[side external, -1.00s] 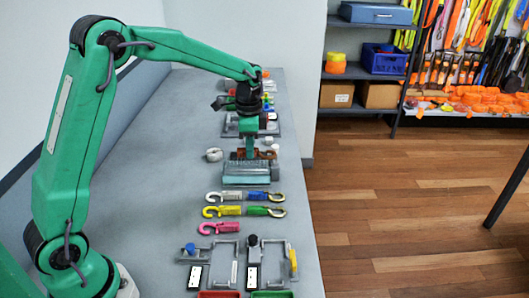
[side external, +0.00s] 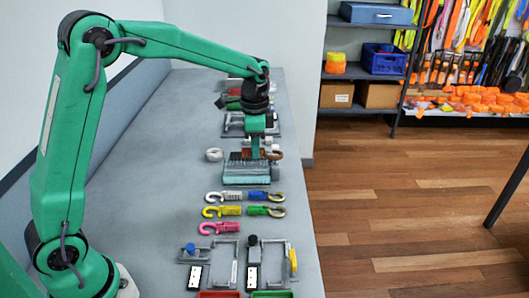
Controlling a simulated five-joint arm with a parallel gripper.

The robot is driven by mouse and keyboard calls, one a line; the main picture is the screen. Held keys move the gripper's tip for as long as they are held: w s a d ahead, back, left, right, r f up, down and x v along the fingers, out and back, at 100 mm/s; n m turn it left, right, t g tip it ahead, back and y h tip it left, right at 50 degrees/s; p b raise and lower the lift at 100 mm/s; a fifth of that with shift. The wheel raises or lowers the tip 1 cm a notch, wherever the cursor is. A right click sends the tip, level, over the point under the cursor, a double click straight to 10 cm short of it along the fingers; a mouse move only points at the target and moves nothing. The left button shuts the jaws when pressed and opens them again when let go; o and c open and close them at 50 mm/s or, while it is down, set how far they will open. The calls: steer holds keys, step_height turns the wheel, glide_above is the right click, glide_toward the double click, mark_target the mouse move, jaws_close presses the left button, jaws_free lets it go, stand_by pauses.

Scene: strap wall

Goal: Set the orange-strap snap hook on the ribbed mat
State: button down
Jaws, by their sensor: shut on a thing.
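The ribbed mat (side external: 240,177) is a grey-teal block-like patch with fine stripes, in the middle of the bench in the side view. My gripper (side external: 255,155) points down over the far right part of the mat. It is shut on the orange-strap snap hook, whose brown-orange end (side external: 276,155) shows to the right of the fingers. I cannot tell whether the hook touches the mat.
Nearer lie a white-and-blue hook (side external: 232,196), a yellow-and-green hook (side external: 230,211) and a pink hook (side external: 219,228). Clamp-like frames (side external: 237,262) stand in front. The bench's left side is clear.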

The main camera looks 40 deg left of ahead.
steer(key=shift+r, duration=0.1)
step_height(320, 180, up, 5)
steer(key=shift+r, duration=0.1)
steer(key=w+a, duration=0.6)
steer(key=a, duration=0.3)
steer(key=w+a, duration=0.6)
steer(key=a, duration=0.3)
step_height(320, 180, down, 14)
stand_by(0.6)
steer(key=shift+f, duration=0.2)
steer(key=shift+f, duration=2.65)
steer(key=shift+f, duration=0.25)
